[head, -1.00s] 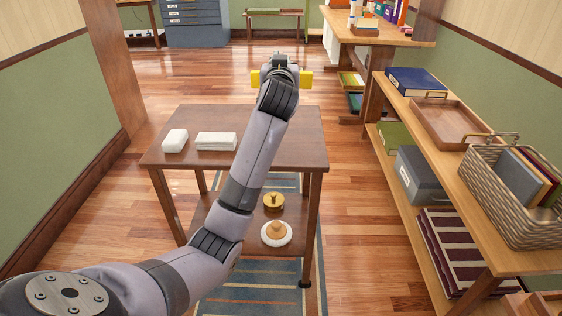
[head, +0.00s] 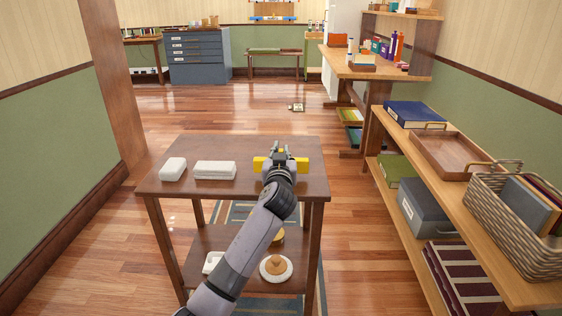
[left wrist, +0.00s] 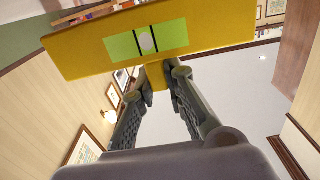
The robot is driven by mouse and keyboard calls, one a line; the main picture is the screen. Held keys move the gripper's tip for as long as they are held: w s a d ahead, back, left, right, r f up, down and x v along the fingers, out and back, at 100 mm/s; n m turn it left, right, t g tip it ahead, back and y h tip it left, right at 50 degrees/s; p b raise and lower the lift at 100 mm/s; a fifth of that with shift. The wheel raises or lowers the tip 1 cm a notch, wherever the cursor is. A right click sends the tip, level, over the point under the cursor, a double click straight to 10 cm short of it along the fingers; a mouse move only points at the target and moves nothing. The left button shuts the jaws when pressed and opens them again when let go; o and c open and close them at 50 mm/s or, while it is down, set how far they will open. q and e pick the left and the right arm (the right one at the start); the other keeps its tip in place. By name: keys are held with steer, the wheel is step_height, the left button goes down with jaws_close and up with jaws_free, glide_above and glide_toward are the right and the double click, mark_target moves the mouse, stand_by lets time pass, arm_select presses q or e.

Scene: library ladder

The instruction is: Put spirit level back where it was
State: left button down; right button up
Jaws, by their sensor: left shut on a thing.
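A yellow spirit level (head: 303,165) with a green vial window is held crosswise in my left gripper (head: 283,152). In the left wrist view the level (left wrist: 225,25) spans the top of the picture, and the fingers of my left gripper (left wrist: 163,76) close on its middle. In the head view the level appears over the right part of the small dark wooden table (head: 235,187). I cannot tell whether it touches the tabletop. My gripper and wrist hide the level's middle. My right gripper is not in view.
Two white blocks, a small one (head: 172,169) and a longer one (head: 214,170), lie on the table's left half. Its lower shelf holds a white plate (head: 266,277) with a wooden knob. A wooden shelf unit (head: 452,208) stands right, with a basket (head: 510,222) and tray (head: 447,155).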

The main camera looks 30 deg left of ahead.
arm_select(q)
steer(key=shift+f, duration=0.95)
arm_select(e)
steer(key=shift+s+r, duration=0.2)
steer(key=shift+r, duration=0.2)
arm_select(q)
steer(key=shift+f, duration=0.2)
steer(key=c, duration=1.6)
jaws_free()
steer(key=shift+r, duration=0.1)
steer(key=shift+c, duration=0.2)
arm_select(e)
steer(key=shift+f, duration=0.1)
